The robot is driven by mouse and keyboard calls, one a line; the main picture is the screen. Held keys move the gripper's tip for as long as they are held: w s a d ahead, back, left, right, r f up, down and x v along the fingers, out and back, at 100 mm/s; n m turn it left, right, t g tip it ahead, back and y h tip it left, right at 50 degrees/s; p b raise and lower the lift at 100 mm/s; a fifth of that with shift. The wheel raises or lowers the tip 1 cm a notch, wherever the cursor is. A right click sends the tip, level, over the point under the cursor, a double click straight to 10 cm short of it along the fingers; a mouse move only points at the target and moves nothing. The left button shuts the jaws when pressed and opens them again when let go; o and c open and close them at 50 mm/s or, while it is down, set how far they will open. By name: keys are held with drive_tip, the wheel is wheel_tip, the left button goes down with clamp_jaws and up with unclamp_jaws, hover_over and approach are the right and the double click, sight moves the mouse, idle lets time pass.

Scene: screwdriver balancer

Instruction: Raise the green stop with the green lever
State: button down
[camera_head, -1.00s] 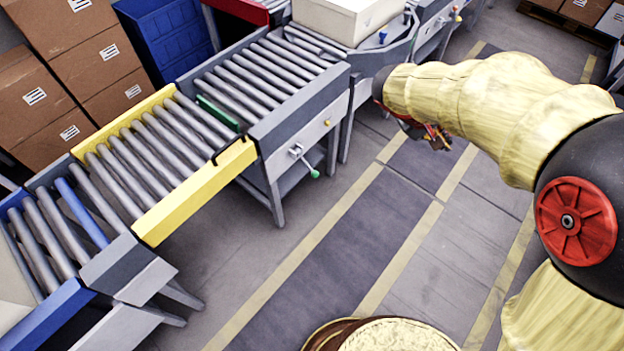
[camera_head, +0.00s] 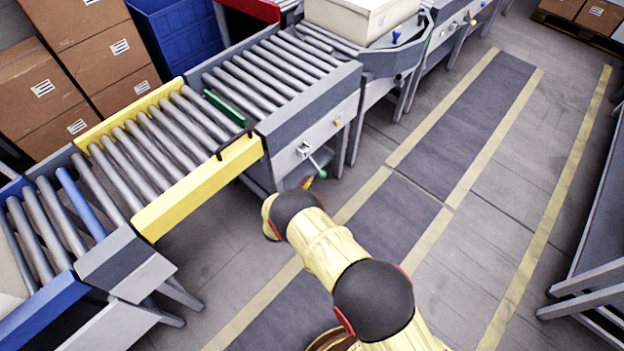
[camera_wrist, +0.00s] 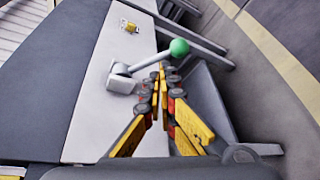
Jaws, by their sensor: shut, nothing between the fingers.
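The green lever is a grey rod with a green knob (camera_head: 322,174) on the grey side panel of the conveyor. In the head view it slants down from its mount. In the wrist view the green knob (camera_wrist: 179,47) is just beyond my fingertips, and the rod runs left to its mount. My gripper (camera_wrist: 161,80) is shut and empty beneath the rod; I cannot tell whether it touches. In the head view my gripper (camera_head: 307,182) is partly hidden by my wrist. The green stop (camera_head: 224,108) is a bar across the rollers; its height is unclear.
A yellow-sided conveyor section (camera_head: 200,187) adjoins on the left, then a blue one (camera_head: 45,318). A white box (camera_head: 362,15) stands on the conveyor farther back. A small yellow knob (camera_wrist: 129,26) is on the same panel. The striped aisle floor (camera_head: 470,110) is clear.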

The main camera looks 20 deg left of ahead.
sight(313, 162)
drive_tip(key=s+a+f+n+y, duration=0.1)
drive_tip(key=s+a+f, duration=0.1)
drive_tip(key=f, duration=0.3)
drive_tip(key=shift+s+a+n+y, duration=0.3)
drive_tip(key=shift+s, duration=0.3)
drive_tip(key=d+b+x, duration=0.1)
drive_tip(key=b+x, duration=0.3)
drive_tip(key=x, duration=0.6)
drive_tip(key=shift+s+d+r, duration=0.15)
drive_tip(key=shift+d+r, duration=0.35)
drive_tip(key=shift+d, duration=0.1)
drive_tip(key=shift+s+d+r, duration=0.15)
drive_tip(key=shift+d+r, duration=0.4)
drive_tip(key=shift+d, duration=0.05)
drive_tip(key=shift+r, duration=0.1)
drive_tip(key=shift+d+r+p, duration=0.15)
drive_tip(key=shift+d+p, duration=0.05)
drive_tip(key=shift+p, duration=0.1)
